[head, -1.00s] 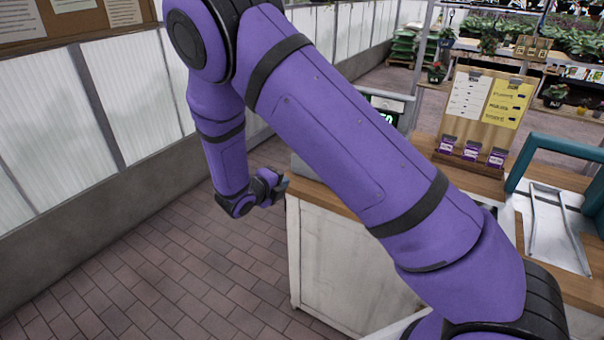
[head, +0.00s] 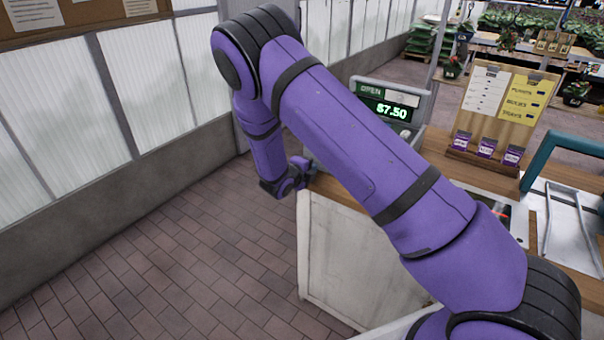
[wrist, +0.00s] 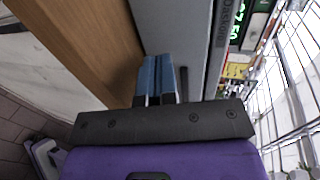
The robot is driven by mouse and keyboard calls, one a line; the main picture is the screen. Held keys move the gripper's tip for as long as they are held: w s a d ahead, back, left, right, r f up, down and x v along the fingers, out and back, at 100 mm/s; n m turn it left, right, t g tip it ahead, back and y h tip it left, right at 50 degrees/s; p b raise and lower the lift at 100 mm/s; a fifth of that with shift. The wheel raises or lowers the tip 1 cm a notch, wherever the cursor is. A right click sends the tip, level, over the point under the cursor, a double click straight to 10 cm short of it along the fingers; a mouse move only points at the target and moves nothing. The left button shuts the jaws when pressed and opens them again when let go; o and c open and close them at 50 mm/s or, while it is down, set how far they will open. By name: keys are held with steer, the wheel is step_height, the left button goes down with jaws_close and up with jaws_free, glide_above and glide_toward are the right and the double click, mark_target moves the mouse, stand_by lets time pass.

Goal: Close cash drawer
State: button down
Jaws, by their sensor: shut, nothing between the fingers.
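The cash register shows in the head view by its display (head: 388,105), which reads "OPEN" and 87.50 or $7.50 in green. My arm hides most of its body and the drawer area. In the wrist view a grey casing (wrist: 180,25) of the register stands on the wooden counter top (wrist: 85,40). I cannot tell which part of it is the drawer or how far that is out. My gripper (wrist: 157,60) is shut and empty, its blue fingers against or just in front of the grey casing's lower edge. In the head view my gripper (head: 304,168) is at the counter's far left corner.
The white counter (head: 350,260) stands under the register. A wooden sign board (head: 500,105) with purple packets and a teal-handled metal tray (head: 565,220) are at the right. The brick floor (head: 170,270) left of the counter is clear, up to a panelled wall (head: 60,110).

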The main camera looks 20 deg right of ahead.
steer(key=shift+w+d, duration=0.6)
steer(key=shift+d, duration=0.2)
steer(key=w+d, duration=0.2)
steer(key=d, duration=0.1)
steer(key=shift+w, duration=0.15)
steer(key=shift+w+d+r, duration=0.1)
steer(key=shift+d+r, duration=0.05)
steer(key=shift+a, duration=0.2)
steer(key=f+v, duration=0.1)
steer(key=v, duration=1.3)
